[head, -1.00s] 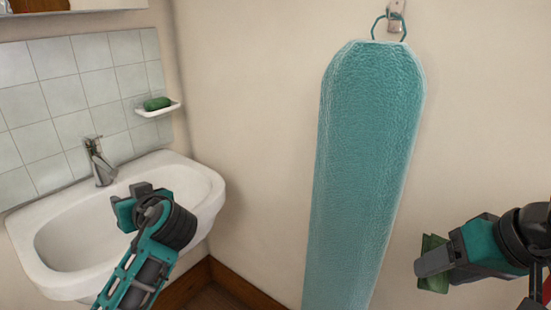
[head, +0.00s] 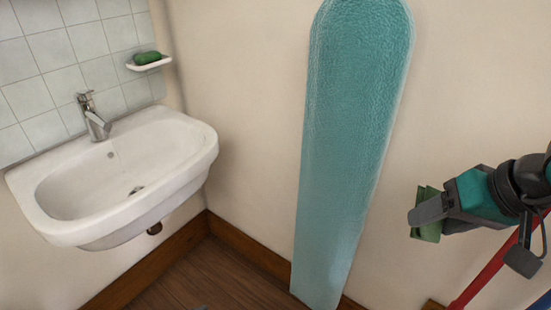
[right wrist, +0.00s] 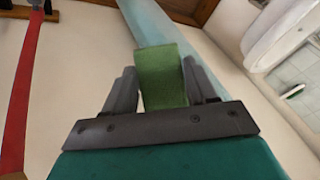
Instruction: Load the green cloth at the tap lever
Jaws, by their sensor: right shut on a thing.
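The green cloth (head: 428,232) is held between the fingers of my right gripper (head: 424,213) at the right of the head view. The right wrist view shows the cloth (right wrist: 162,76) standing out between both fingers of the shut gripper (right wrist: 160,88). The chrome tap (head: 94,116), with its lever on top, stands on the back left of the white sink (head: 150,194), well to the left of my right gripper. The sink basin is empty. My left gripper is not in the head view.
A green soap (head: 147,58) lies on a white dish (head: 150,65) above the sink. A red pole (head: 484,278) stands below my right arm. Wooden floor (head: 215,280) shows.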

